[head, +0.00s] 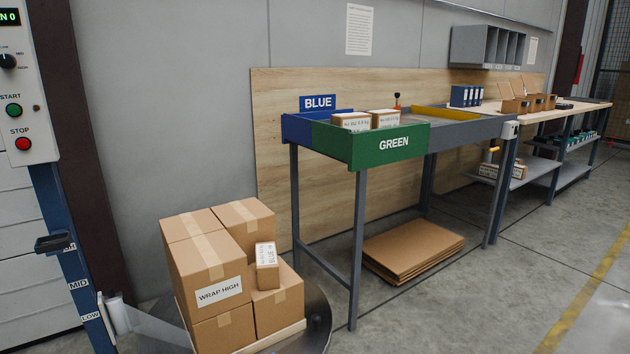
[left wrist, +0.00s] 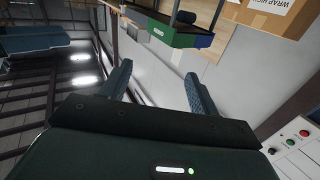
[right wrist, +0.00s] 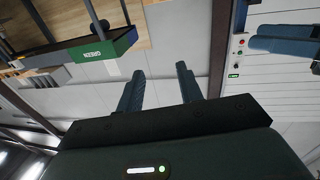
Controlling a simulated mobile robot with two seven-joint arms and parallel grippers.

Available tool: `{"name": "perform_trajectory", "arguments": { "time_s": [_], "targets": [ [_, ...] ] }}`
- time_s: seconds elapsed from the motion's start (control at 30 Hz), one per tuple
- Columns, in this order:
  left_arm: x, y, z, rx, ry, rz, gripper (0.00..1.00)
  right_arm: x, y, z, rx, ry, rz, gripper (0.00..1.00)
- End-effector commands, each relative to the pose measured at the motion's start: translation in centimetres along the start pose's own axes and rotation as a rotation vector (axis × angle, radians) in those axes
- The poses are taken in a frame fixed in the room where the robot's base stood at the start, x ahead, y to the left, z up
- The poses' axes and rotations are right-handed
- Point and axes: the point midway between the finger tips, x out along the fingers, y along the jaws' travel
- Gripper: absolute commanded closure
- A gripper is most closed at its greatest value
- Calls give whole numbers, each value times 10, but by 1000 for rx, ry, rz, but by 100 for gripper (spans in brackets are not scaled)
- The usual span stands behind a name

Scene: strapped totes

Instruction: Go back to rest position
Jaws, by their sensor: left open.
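Neither gripper shows in the head view. In the left wrist view my left gripper (left wrist: 159,73) has its two blue fingers apart, with nothing between them. In the right wrist view my right gripper (right wrist: 160,70) also has its fingers apart and the gap is empty. Both appear raised in free air, touching nothing that I can see.
Stacked cartons, one marked WRAP HIGH (head: 218,292), stand on a round turntable (head: 319,318) at the front. A small BLUE-labelled box (head: 266,266) rests on them. The sorting table with a green bin (head: 393,146) and blue bin (head: 297,131) stands behind. A control post (head: 24,105) is at left. Floor at right is clear.

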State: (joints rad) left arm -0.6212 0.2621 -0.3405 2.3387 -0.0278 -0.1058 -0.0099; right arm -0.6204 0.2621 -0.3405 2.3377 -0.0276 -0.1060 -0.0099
Motion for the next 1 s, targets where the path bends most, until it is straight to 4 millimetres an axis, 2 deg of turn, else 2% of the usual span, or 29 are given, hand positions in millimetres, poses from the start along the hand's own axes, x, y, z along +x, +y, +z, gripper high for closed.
{"name": "perform_trajectory", "arguments": {
  "time_s": [0.03,0.27,0.5,0.73,1.0],
  "targets": [
    [0,-3,-24,-6,-37,-8,39,0,3,-24,7,-37,8,64],
    [-7,-15,-47,-37,-218,-44,39,-7,15,-47,37,-218,45,64],
    [-23,-24,-71,-74,-404,-80,39,-23,24,-71,74,-404,80,64],
    [-42,-28,-83,-108,-545,-106,39,-42,28,-83,109,-544,106,64],
    [-49,-28,-79,-121,-596,-114,39,-50,28,-79,121,-595,114,64]
  ]
}}
